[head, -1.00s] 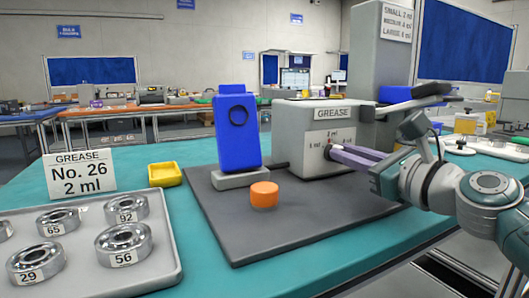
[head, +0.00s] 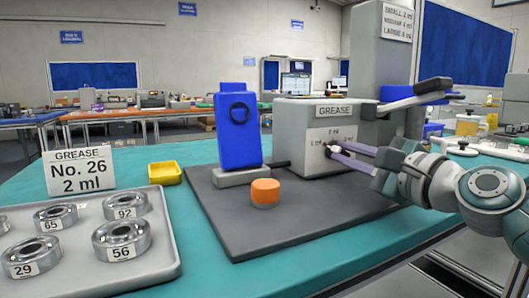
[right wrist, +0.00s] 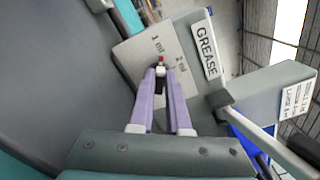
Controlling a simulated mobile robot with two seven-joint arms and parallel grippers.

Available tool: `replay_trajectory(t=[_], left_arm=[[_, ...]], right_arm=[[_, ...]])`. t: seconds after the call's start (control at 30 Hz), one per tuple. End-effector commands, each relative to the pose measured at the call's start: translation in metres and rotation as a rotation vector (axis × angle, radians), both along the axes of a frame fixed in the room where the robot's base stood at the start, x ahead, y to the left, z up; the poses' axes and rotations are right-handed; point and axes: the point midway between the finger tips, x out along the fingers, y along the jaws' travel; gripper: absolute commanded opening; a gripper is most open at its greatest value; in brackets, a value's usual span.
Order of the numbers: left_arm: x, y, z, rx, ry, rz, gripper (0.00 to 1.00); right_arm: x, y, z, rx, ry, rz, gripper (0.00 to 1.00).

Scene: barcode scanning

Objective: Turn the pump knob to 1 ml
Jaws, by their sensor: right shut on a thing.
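The grey grease pump (head: 300,146) stands on the dark mat, with a GREASE label on its front. The right wrist view shows its panel (right wrist: 137,58) with the marks "1 ml" and "2 ml". The small knob (right wrist: 160,65) has a red tip and a white part; it also shows in the head view (head: 328,148). The red tip lies close to the marks; I cannot tell exactly which one it points at. My right gripper (head: 335,152) has its purple fingers shut on the knob, which partly hide it. My left gripper is not in view.
A blue device (head: 238,135) and an orange cylinder (head: 265,191) stand on the mat (head: 300,228). A tray (head: 150,270) of numbered bearings, a yellow dish (head: 164,173) and a sign (head: 80,171) reading "No. 26, 2 ml" are at left. A pump lever (head: 415,98) sits above my right gripper.

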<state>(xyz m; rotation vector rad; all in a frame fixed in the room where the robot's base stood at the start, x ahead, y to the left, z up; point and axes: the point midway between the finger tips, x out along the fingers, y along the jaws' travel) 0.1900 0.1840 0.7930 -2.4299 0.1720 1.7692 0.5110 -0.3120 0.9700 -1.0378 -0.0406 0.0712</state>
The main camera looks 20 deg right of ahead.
Motion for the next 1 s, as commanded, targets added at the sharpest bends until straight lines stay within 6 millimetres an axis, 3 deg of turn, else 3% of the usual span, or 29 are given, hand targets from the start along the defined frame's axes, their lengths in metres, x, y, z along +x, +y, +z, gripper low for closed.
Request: replay_trajectory(t=[0.53, 0.57, 0.8, 1.0], left_arm=[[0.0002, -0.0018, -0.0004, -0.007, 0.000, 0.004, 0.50], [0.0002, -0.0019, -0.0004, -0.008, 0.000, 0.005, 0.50], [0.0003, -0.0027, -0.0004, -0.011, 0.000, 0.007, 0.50], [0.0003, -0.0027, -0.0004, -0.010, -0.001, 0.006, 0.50]], right_arm=[[0.0001, 0.0004, 0.0001, -0.028, -0.003, 0.001, 0.00], [0.0001, 0.0004, 0.0002, -0.028, -0.003, 0.001, 0.17], [0.0001, 0.0002, 0.0001, -0.026, -0.002, 0.000, 0.44], [0.0000, 0.0001, 0.0000, -0.025, -0.002, 0.000, 0.45]])
